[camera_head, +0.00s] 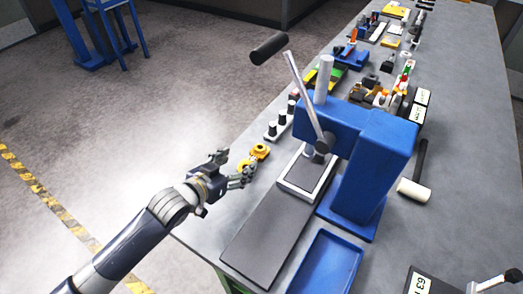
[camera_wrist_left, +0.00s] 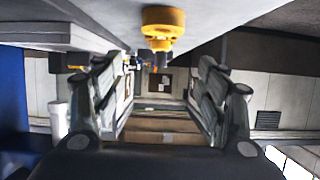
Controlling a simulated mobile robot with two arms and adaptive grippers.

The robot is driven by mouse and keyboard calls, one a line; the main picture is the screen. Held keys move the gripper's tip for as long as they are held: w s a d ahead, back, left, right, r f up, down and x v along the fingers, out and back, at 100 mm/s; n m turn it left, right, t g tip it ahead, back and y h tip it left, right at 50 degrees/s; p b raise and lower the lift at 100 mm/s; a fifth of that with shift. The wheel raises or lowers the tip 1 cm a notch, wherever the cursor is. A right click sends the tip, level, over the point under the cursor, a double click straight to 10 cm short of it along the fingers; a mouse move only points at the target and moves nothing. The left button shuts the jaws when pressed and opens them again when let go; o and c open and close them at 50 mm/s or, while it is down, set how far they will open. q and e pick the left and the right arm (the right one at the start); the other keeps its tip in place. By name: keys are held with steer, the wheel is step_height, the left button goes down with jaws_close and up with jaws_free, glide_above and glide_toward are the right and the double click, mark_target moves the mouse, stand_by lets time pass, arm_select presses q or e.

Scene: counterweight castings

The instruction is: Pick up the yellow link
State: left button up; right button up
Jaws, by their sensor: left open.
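The yellow link (camera_head: 259,151) is a small yellow piece at the left edge of the grey workbench. It also shows in the left wrist view (camera_wrist_left: 162,30), at the top centre, against the bench surface; that view looks upside down. My left gripper (camera_head: 236,166) is at the bench edge, just left of and nearer than the link. Its two fingers are spread apart in the left wrist view (camera_wrist_left: 158,72), with nothing between them and the link beyond the fingertips. My right gripper is out of view.
A blue lever press (camera_head: 365,150) with a dark base plate (camera_head: 265,240) stands right of the link. Its lever rises above the bench. Black-knobbed parts (camera_head: 280,122) stand just behind the link. A blue tray (camera_head: 325,262) lies in front. Open floor is left of the bench.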

mark_target(257, 151)
arm_select(q)
steer(key=shift+x, duration=1.1)
steer(key=shift+p+x, duration=0.35)
steer(key=shift+x, duration=0.8)
steer(key=shift+w+d, duration=0.2)
steer(key=shift+w, duration=0.1)
steer(key=shift+w+d+f, duration=0.25)
steer(key=shift+w, duration=0.1)
steer(key=p+x, duration=0.1)
steer(key=x, duration=0.2)
steer(key=shift+w+d+f, duration=0.1)
steer(key=shift+w+f, duration=0.05)
steer(key=shift+w, duration=0.05)
steer(key=shift+w+d+f+p, duration=0.3)
steer(key=shift+w, duration=0.15)
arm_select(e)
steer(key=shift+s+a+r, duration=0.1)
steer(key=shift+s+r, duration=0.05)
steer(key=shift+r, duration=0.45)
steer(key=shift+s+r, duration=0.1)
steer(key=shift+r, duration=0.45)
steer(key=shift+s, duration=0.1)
